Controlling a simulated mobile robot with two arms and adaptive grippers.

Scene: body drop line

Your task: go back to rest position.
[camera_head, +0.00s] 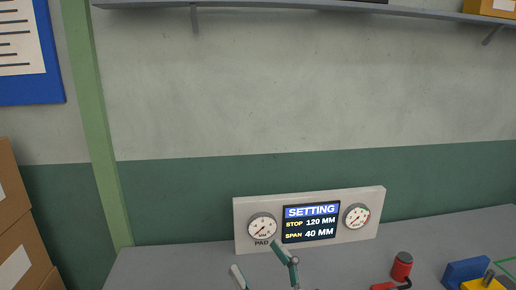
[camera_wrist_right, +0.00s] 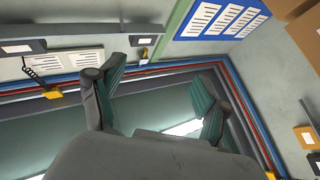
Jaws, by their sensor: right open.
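My right gripper (camera_head: 262,262) shows at the bottom edge of the head view, in front of the gauge panel (camera_head: 310,190). Only its teal-padded fingers show there; the rest is cut off by the frame. In the right wrist view my right gripper (camera_wrist_right: 160,92) has its two fingers spread wide with nothing between them. My left gripper is in neither view.
The panel has two dials and a screen (camera_head: 311,222) reading stop 120 mm, span 40 mm. It stands on a grey bench (camera_head: 180,265). A red cylinder (camera_head: 402,266) and a blue block (camera_head: 465,271) sit at right. Cardboard boxes (camera_head: 15,215) stand at left.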

